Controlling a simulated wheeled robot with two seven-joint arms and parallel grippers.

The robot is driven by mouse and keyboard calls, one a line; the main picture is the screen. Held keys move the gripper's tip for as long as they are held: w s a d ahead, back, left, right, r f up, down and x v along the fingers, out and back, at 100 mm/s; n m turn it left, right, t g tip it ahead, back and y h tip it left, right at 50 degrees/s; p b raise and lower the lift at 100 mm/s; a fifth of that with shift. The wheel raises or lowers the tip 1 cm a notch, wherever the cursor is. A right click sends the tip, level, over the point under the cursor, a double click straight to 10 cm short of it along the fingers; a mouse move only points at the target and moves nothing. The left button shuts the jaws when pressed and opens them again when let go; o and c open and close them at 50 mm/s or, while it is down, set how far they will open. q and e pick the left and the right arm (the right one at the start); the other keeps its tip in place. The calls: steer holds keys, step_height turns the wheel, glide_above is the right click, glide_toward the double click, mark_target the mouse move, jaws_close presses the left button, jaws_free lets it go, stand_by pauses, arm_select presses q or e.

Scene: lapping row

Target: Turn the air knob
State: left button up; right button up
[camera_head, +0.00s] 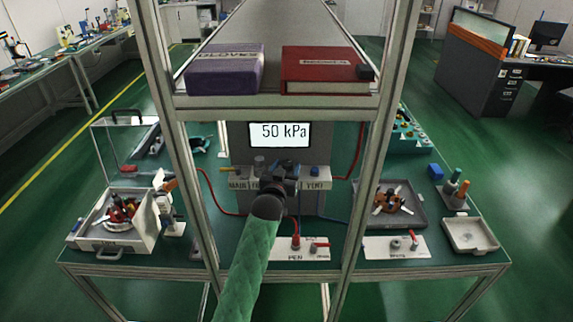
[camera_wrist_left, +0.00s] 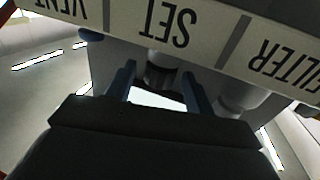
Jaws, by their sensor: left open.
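The air panel (camera_head: 236,183) shows a display (camera_head: 280,134) reading 50 kPa. In the left wrist view, a dark round knob (camera_wrist_left: 161,77) sits at the SET label (camera_wrist_left: 168,25), between the VENT and FILTER labels. My left gripper (camera_head: 279,182) is in front of the panel in the head view and hides the SET part. In the left wrist view my left gripper (camera_wrist_left: 158,82) is open, with one blue finger on each side of the knob. I cannot tell whether the fingers touch it. My right gripper is in neither view.
A shelf above holds a purple box (camera_head: 224,72) and a red book (camera_head: 325,72). Frame posts (camera_head: 187,160) stand left and right of the panel. A yellow lever (camera_head: 230,169) is at the panel's left. A white plate with a red valve (camera_head: 295,243) lies below.

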arm_select(q)
steer(key=shift+w+d, duration=0.1)
steer(key=shift+w, duration=0.15)
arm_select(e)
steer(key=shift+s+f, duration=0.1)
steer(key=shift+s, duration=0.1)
arm_select(q)
steer(key=c, duration=1)
steer(key=shift+o, duration=0.2)
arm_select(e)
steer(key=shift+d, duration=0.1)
